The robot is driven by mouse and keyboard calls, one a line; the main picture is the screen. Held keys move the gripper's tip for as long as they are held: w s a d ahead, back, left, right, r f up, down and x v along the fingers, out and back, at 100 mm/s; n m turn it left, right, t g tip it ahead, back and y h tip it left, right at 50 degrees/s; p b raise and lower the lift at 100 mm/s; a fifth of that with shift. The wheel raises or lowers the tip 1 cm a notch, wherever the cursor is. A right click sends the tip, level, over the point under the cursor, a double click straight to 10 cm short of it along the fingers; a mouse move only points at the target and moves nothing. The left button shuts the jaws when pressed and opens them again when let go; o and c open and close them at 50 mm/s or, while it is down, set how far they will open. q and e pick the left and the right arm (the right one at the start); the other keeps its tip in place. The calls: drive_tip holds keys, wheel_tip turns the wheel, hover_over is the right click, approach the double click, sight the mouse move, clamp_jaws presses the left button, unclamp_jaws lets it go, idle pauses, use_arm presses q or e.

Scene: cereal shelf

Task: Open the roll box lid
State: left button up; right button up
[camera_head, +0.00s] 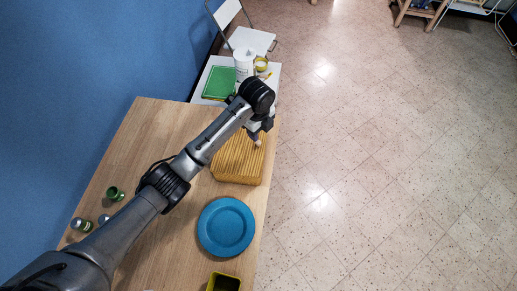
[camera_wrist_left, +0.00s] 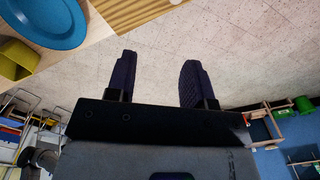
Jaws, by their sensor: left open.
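The roll box (camera_head: 238,160) is a wooden box with a ribbed slatted lid on the wooden table in the head view. Its lid looks closed, though my arm covers part of it. A ribbed corner of it also shows at the top of the left wrist view (camera_wrist_left: 135,12). My left gripper (camera_head: 257,143) is at the right part of the box in the head view; I cannot tell whether it touches the lid. In the left wrist view the two dark fingers (camera_wrist_left: 158,78) are apart with nothing between them. My right gripper is not in view.
A blue plate (camera_head: 226,227) and a yellow-green container (camera_head: 224,282) stand nearer on the table. A green cup (camera_head: 115,193) and small items lie at left. Behind is a white table with a green book (camera_head: 219,82). The floor at right is clear.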

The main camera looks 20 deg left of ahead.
use_arm(q)
drive_tip(key=shift+m, duration=0.9)
drive_tip(key=w+f+b, duration=0.1)
drive_tip(key=f, duration=0.3)
drive_tip(key=w+a+f+b, duration=0.1)
drive_tip(key=f, duration=0.3)
drive_tip(key=w+f+b, duration=0.1)
drive_tip(key=f+b, duration=0.1)
drive_tip(key=f, duration=0.2)
drive_tip(key=shift+a+f, duration=0.25)
drive_tip(key=shift+f, duration=0.05)
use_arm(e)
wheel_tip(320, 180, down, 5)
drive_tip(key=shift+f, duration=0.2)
use_arm(q)
clamp_jaws()
